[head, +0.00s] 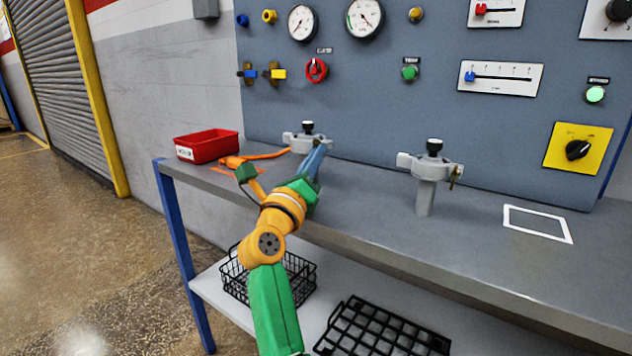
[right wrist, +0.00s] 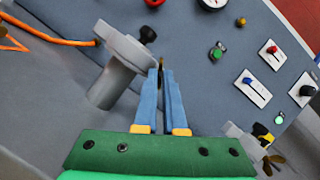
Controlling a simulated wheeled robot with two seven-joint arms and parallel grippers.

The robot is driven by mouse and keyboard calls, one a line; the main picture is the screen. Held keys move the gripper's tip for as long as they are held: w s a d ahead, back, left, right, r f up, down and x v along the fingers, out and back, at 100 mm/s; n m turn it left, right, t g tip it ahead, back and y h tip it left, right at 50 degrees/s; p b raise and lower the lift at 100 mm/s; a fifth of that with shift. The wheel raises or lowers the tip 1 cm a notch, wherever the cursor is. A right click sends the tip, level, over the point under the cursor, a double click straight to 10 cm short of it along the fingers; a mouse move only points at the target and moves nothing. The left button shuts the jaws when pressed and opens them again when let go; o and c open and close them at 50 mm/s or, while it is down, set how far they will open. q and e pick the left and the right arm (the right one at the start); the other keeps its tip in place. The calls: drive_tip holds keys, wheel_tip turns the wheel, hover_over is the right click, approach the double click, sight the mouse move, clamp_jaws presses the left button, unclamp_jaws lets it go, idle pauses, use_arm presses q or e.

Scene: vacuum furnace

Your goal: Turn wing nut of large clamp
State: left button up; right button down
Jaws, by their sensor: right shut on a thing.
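A grey clamp fitting with a black knob stands at the back of the bench, near the panel, in the head view (head: 294,140). It shows larger at the left in the right wrist view (right wrist: 118,60). My right gripper (head: 323,145) is at its right side, blue fingers reaching toward the panel. In the right wrist view its fingers (right wrist: 165,72) are nearly together on a small brownish wing nut (right wrist: 162,62), mostly hidden between the tips. A second grey clamp fitting (head: 425,190), with a brass wing nut (head: 455,175), stands further right. My left gripper is out of view.
A red bin (head: 207,147) and an orange hose or cable (head: 265,156) are at the bench's left end. The panel with gauges and switches rises behind. A white-outlined square (head: 538,209) lies on clear bench at right. Black wire baskets (head: 385,330) are on the lower shelf.

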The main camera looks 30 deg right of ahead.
drive_tip(key=shift+f+m+b, duration=0.4)
drive_tip(key=shift+m+b, duration=0.1)
drive_tip(key=shift+m, duration=0.1)
drive_tip(key=shift+w+r+m+g+h+b, duration=0.1)
drive_tip(key=shift+m+g+h+b, duration=0.6)
drive_tip(key=shift+m, duration=0.4)
use_arm(q)
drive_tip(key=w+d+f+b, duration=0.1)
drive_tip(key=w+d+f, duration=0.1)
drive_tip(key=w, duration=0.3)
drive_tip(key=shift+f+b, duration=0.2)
drive_tip(key=shift+b, duration=0.1)
use_arm(e)
drive_tip(key=shift+w+r+m+g+h, duration=0.1)
drive_tip(key=shift+m+g+h, duration=0.2)
drive_tip(key=shift+m, duration=0.65)
drive_tip(key=shift+r+m+g+h, duration=0.15)
drive_tip(key=shift+m+g, duration=0.25)
drive_tip(key=shift+m, duration=0.55)
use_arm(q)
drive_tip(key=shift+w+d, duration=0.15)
use_arm(e)
drive_tip(key=c, duration=1)
unclamp_jaws()
